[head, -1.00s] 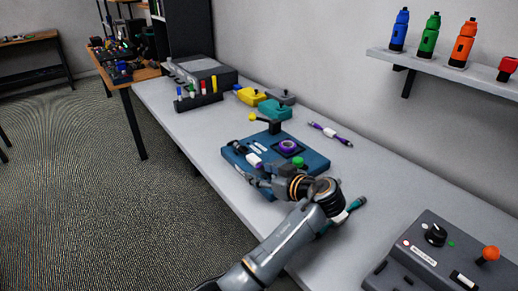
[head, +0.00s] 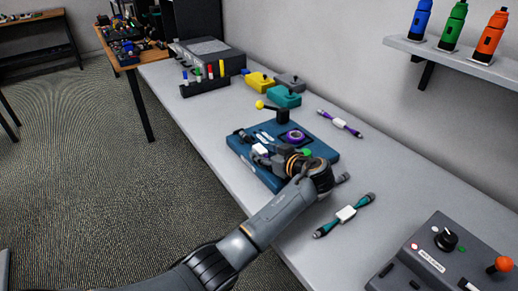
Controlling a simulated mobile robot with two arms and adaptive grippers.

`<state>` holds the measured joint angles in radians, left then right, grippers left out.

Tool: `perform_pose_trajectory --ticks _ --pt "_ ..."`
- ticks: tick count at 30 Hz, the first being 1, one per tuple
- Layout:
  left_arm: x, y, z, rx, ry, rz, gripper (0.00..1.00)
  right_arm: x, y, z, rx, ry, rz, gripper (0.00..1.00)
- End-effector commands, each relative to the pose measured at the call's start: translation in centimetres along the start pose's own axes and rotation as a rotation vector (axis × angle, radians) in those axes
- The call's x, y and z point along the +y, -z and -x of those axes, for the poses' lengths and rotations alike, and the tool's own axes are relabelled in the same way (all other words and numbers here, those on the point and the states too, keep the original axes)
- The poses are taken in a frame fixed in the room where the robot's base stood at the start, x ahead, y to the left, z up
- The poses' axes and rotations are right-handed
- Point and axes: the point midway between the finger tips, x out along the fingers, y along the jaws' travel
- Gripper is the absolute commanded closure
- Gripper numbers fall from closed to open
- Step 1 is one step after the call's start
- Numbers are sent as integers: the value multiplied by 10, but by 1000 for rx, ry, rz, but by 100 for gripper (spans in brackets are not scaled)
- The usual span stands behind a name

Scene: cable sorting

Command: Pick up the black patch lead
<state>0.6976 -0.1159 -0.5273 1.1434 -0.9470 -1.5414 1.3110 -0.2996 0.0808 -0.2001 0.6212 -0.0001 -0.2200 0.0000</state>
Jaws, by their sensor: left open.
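My left gripper (head: 266,160) is open over the blue box (head: 237,147) on the bench, its fingers pointing left across the box. A white label (head: 261,150) shows right at the fingertips. It may belong to a lead lying there, but the gripper hides most of it and I cannot tell whether it is the black patch lead. A grey end piece (head: 343,178) sticks out beyond my wrist; I cannot tell what it belongs to. No black lead shows in full. My right gripper is not in view.
A teal lead (head: 328,228) with a white label lies in front of the box, a purple lead (head: 352,129) behind it. A grey control box (head: 430,245) stands at right. Yellow (head: 260,83) and teal (head: 284,96) boxes and a pen rack (head: 206,87) stand farther back.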

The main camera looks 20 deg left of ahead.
Motion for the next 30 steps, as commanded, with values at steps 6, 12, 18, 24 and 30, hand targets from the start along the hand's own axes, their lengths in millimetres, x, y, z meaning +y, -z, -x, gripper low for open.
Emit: perform_pose_trajectory --ticks 6,12,18,24,30 --pt "0 0 -1 0 -1 0 47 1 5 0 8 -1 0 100" --pt "0 0 0 0 -1 0 88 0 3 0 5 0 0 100" --pt "0 0 0 0 -1 1 100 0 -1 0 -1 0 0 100" --pt "0 2 1 0 -1 1 100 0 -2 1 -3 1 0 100" --pt "0 18 6 0 -2 4 100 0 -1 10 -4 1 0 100"
